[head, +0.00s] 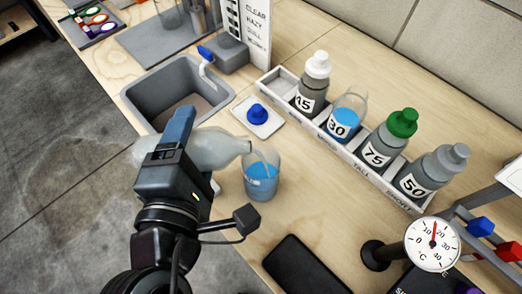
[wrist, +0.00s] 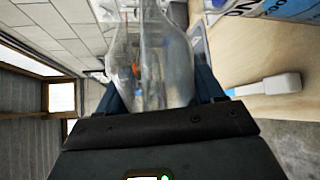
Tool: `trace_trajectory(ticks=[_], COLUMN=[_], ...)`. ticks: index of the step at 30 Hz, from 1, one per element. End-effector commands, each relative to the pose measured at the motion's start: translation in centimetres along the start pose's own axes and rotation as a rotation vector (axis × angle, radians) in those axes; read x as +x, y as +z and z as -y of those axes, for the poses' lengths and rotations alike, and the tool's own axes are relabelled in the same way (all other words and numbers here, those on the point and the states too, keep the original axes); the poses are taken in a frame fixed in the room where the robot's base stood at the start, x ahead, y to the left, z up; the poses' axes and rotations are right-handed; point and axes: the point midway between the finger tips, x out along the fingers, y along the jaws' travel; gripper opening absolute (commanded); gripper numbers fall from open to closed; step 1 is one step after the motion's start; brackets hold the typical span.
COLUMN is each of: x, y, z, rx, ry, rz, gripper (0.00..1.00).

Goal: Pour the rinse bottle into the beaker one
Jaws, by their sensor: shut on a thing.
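My gripper (head: 178,140) is shut on a clear, greyish bottle, the rinse bottle (head: 215,148), which lies nearly level with its neck pointing right. The bottle's mouth is at the upper left rim of a clear beaker (head: 262,180) that holds blue liquid. I cannot tell whether the mouth touches the rim or whether liquid is flowing. In the wrist view the bottle (wrist: 152,60) fills the space between the dark fingers. A blue cap (head: 258,113) sits on a small white tray (head: 245,127) behind the beaker.
A rack (head: 340,152) at the right holds bottles marked 45, 75 and 50 and a vessel marked 30. A grey sink (head: 155,85) lies behind my gripper. A black slab (head: 306,266) and a thermometer dial (head: 432,243) are near the front right.

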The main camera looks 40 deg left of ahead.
Motion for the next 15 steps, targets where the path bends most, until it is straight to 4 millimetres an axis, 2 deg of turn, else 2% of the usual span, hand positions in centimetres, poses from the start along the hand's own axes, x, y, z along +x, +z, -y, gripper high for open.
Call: trace_trajectory(ticks=[15], x=[-0.13], y=[0.32], z=[-0.69], rx=[0.034], ry=[0.002], rz=[-0.006], gripper=[0.22])
